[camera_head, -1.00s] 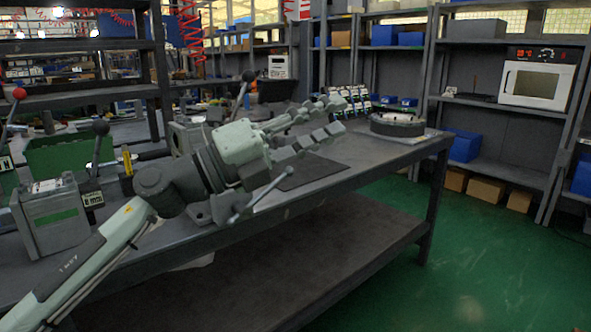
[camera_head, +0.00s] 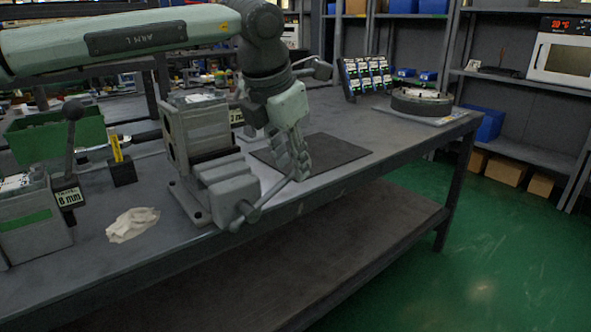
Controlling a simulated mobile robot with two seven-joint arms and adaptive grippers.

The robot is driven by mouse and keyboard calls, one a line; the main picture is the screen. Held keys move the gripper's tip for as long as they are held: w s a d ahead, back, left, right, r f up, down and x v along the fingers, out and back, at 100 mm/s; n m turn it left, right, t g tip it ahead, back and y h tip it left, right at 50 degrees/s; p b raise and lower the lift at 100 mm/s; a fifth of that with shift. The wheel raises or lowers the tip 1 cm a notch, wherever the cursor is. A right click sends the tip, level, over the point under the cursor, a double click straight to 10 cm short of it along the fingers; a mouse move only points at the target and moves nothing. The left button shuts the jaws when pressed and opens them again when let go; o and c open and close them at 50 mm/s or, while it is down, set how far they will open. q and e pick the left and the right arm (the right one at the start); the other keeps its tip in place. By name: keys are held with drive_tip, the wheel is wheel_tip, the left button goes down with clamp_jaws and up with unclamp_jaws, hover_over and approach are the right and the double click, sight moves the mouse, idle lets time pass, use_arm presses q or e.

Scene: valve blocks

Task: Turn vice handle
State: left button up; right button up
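The grey vice (camera_head: 228,188) is fixed at the front edge of the workbench (camera_head: 160,255). Its handle (camera_head: 272,193) is a thin bar through the screw head at the front, sloping up to the right, with one knobbed end at lower left. My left gripper (camera_head: 301,174) points down with its fingers at the upper right end of the handle. The fingers overlap in this view and hide that end, so I cannot tell whether they are closed around the bar. My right gripper is out of view.
A dark mat (camera_head: 338,151) lies behind the gripper. A round fixture (camera_head: 422,103) stands at the bench's far right. Open green floor lies right of the bench.

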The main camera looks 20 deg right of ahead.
use_arm(q)
drive_tip(key=shift+x, duration=1.8)
clamp_jaws()
